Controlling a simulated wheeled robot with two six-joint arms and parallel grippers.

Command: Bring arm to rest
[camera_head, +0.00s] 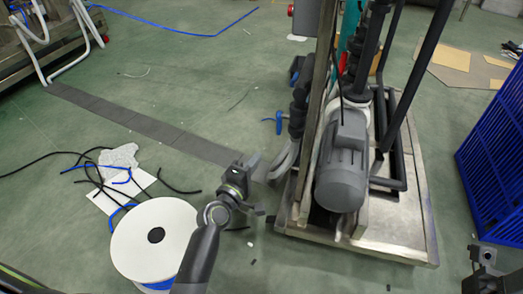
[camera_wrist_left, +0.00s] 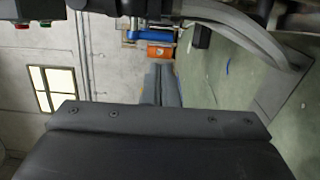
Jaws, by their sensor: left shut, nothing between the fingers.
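My left arm reaches up from the bottom middle of the head view. Its gripper (camera_head: 257,166) is shut and empty, above the floor just left of the metal machine base. In the left wrist view the shut fingers (camera_wrist_left: 160,85) point away from the dark gripper body, with nothing between them. Part of my right arm (camera_head: 484,268) shows at the lower right corner of the head view; its fingers cannot be made out.
A machine with a grey motor (camera_head: 343,165) stands on a metal base (camera_head: 405,232) close right of my left gripper. A white cable spool (camera_head: 135,225) and loose cables lie left of my left arm. A blue crate (camera_head: 495,165) stands at the right. Green floor is open at the front middle.

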